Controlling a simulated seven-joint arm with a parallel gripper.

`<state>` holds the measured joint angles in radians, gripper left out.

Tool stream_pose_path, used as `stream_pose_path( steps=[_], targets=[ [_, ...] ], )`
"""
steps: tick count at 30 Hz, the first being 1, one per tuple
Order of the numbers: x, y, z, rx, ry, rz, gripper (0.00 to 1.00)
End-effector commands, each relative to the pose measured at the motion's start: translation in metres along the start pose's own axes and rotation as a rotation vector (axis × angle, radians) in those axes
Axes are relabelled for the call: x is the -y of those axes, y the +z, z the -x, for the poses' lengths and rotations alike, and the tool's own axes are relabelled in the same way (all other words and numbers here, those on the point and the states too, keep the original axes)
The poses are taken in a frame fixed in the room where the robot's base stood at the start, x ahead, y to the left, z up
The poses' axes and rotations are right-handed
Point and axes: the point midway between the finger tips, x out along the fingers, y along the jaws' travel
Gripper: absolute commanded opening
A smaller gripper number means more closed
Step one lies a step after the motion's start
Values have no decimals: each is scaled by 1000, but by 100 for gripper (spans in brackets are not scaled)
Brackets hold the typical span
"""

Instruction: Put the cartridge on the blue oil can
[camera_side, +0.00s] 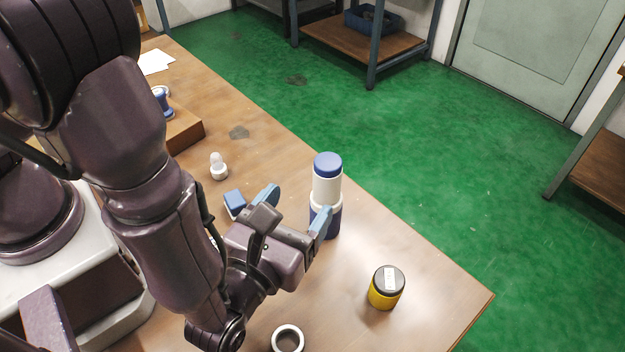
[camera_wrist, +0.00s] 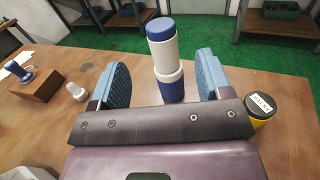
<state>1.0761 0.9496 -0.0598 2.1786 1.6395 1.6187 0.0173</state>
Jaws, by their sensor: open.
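The cartridge, a white cylinder with a blue cap (camera_side: 327,184), stands upright on the blue oil can (camera_side: 331,226), whose dark blue body has a wider white top. In the wrist view the cartridge (camera_wrist: 164,52) and the blue oil can (camera_wrist: 172,92) show between my two fingers. My gripper (camera_side: 294,209) is open, with blue finger pads set well apart and nothing gripped. In the side view one finger overlaps the can and hides part of it. I cannot tell whether that finger touches it.
A yellow can with a dark lid (camera_side: 387,289) stands to the right, near the table edge. A white ring (camera_side: 288,339) lies at the front. A blue block (camera_side: 234,203), a small white bottle (camera_side: 218,166) and a wooden block (camera_side: 185,133) are to the left.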

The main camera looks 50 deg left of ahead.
Motion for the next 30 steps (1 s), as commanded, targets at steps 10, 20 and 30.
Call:
stream_pose_path(
  steps=[10,20,30],
  targets=[
    [-2,2,16,-2,14,7,71],
    [-93,79,-40,-153,638,393,71],
    [-197,136,-24,-375,1352,1245,71]
  ],
)
